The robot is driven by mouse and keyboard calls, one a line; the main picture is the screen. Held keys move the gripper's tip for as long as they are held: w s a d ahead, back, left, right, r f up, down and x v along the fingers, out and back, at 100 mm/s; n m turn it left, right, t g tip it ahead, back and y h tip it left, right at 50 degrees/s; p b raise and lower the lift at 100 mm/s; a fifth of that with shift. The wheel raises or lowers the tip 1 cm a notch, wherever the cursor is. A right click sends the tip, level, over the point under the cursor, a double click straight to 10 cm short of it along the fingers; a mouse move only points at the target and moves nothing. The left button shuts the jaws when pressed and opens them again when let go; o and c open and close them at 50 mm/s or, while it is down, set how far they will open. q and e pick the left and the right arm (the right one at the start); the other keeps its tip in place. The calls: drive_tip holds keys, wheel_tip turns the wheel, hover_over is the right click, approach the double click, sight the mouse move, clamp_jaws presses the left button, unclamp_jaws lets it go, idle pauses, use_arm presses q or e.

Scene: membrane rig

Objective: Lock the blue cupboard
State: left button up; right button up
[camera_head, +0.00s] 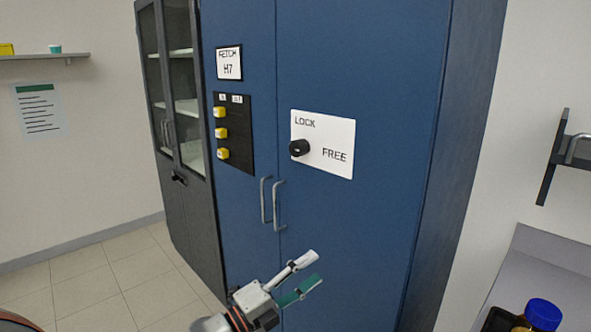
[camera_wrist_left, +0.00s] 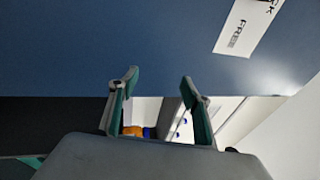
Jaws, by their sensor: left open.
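The blue cupboard (camera_head: 360,60) stands in the middle of the head view, its two doors closed. A white plate (camera_head: 335,135) on its right door reads LOCK at upper left and FREE at right. A black knob (camera_head: 300,147) sits at the plate's left; which word it points to is too small to tell. My left gripper (camera_head: 314,268) is open and empty, below and right of the door handles (camera_head: 279,205), apart from the knob. In the left wrist view the open fingers (camera_wrist_left: 159,78) face the blue door, with part of the plate (camera_wrist_left: 246,25) at upper right.
A black panel (camera_head: 234,133) with several yellow buttons and a FETCH H7 sign (camera_head: 229,63) are on the left door. A grey glass-door cabinet (camera_head: 178,100) stands left. A bench (camera_head: 560,265) with a blue-capped bottle (camera_head: 543,314) is at lower right.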

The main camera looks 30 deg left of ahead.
use_arm(q)
wheel_tip(320, 180, up, 7)
drive_tip(key=w+m+g+h, duration=0.2)
drive_tip(key=w+m+h, duration=0.1)
drive_tip(key=m, duration=0.5)
drive_tip(key=m+y+b, duration=0.1)
drive_tip(key=m+y, duration=0.6)
drive_tip(key=m, duration=0.2)
approach(294, 149)
drive_tip(key=w, duration=0.3)
drive_tip(key=shift+t, duration=0.3)
drive_tip(key=x, duration=0.5)
drive_tip(key=d+x, duration=0.1)
drive_tip(key=x, duration=0.1)
drive_tip(key=shift+w+f+p, duration=0.15)
drive_tip(key=shift+f+p, duration=0.1)
drive_tip(key=shift+p, duration=0.05)
drive_tip(key=c, duration=1.1)
